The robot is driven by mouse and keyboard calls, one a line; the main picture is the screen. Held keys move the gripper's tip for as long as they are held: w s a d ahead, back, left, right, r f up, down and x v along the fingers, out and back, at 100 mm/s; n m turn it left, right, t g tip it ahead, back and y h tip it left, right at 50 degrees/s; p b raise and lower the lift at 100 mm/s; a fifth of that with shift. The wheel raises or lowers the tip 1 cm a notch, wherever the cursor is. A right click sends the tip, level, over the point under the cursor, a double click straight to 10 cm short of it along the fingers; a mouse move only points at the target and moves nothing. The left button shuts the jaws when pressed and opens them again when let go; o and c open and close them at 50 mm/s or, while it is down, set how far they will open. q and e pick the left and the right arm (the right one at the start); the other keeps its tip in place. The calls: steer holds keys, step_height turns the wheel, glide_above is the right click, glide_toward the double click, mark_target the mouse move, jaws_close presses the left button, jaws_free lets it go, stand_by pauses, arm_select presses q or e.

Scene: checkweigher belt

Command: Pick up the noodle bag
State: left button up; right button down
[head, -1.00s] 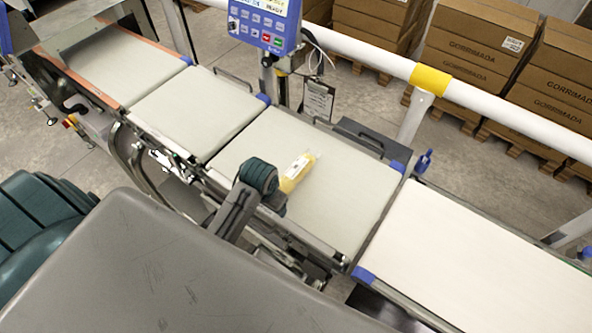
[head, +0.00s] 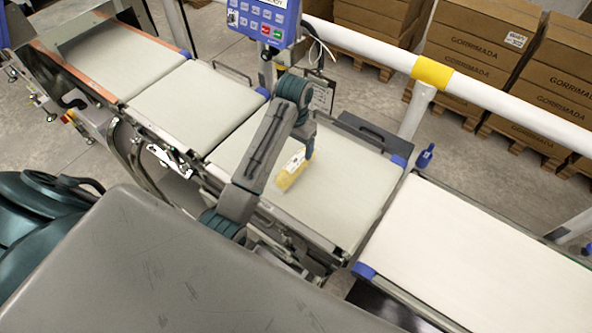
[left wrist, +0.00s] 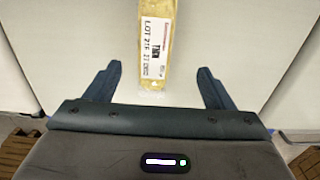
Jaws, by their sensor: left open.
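The noodle bag (head: 292,172) is a slim yellow packet with a white label, lying on the pale belt of the middle section. My left gripper (head: 309,152) is above the belt at the far end of the bag. In the left wrist view, the bag (left wrist: 156,45) runs up from between the two open fingers of the gripper (left wrist: 165,85). Its labelled end lies between the fingertips, with a gap on both sides. The fingers do not touch it. The left forearm hides part of the belt in the head view. My right gripper is not in view.
The belt section (head: 350,190) around the bag is otherwise clear. A white belt (head: 480,260) continues to the right. A blue control panel (head: 265,18) stands behind, and a white rail (head: 380,58) with a yellow band runs along the back. Stacked cartons (head: 480,65) stand beyond.

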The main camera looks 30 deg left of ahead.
mark_target(296, 161)
arm_select(q)
step_height(296, 161, down, 2)
steer(key=shift+f, duration=0.25)
steer(key=f+p, duration=0.3)
steer(key=f, duration=0.1)
steer(key=shift+s+d, duration=0.3)
steer(key=shift+d, duration=0.05)
steer(key=shift+f, duration=0.55)
steer(key=c, duration=1.4)
steer(key=shift+o, duration=0.2)
steer(key=shift+w, duration=0.1)
steer(key=shift+r, duration=0.1)
